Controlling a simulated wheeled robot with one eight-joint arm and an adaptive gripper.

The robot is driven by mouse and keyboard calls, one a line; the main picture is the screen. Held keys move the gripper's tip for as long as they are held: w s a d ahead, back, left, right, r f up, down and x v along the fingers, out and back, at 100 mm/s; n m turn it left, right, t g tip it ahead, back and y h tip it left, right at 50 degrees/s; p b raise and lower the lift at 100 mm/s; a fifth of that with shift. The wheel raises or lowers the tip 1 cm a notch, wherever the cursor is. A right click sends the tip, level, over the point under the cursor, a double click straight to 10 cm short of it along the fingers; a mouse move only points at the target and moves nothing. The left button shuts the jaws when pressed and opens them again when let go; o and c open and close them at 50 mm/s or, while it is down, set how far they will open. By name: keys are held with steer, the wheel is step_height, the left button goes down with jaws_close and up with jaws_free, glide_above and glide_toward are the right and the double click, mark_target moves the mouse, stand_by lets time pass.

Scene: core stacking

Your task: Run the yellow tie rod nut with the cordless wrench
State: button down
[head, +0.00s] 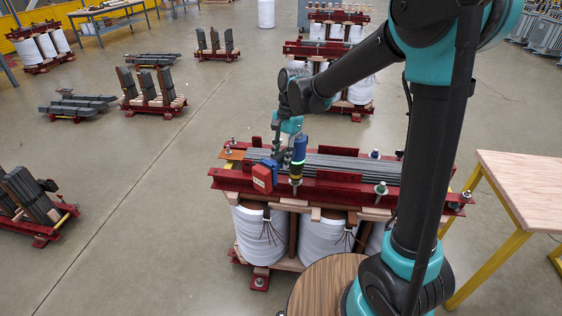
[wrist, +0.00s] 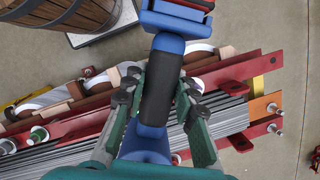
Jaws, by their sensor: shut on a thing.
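My gripper (head: 284,140) is shut on the cordless wrench (head: 299,150) above the front left of the core's top clamp. In the wrist view, the fingers of my gripper (wrist: 158,92) close on both sides of the black grip of the wrench (wrist: 157,88). The wrench has a blue body, a light band and a red-and-blue battery end. Its nose points down over a tie rod at the front red beam. I cannot tell whether the socket touches the nut.
The core (head: 330,165) lies between red clamp beams above white coils (head: 259,235). A green nut (head: 381,187) sits further right on the front beam, and a blue one (head: 375,154) behind. A wooden-topped table (head: 520,185) stands at right.

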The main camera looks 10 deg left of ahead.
steer(key=shift+s+a+v, duration=0.1)
steer(key=shift+s+v, duration=0.05)
steer(key=shift+v, duration=0.6)
steer(key=shift+s+a+v, duration=0.1)
steer(key=shift+s+v, duration=0.05)
steer(key=shift+v, duration=0.6)
steer(key=shift+s+a+v, duration=0.1)
steer(key=shift+s+v, duration=0.05)
steer(key=shift+v, duration=0.65)
steer(key=shift+r, duration=0.15)
steer(key=shift+s+a+v, duration=0.1)
steer(key=shift+s+v, duration=0.05)
steer(key=shift+v, duration=0.65)
steer(key=shift+s+a+v, duration=0.1)
steer(key=shift+s+v, duration=0.1)
steer(key=shift+v, duration=0.6)
steer(key=shift+s+a+v, duration=0.1)
steer(key=shift+s+v, duration=0.05)
steer(key=shift+v, duration=0.65)
steer(key=shift+r, duration=0.1)
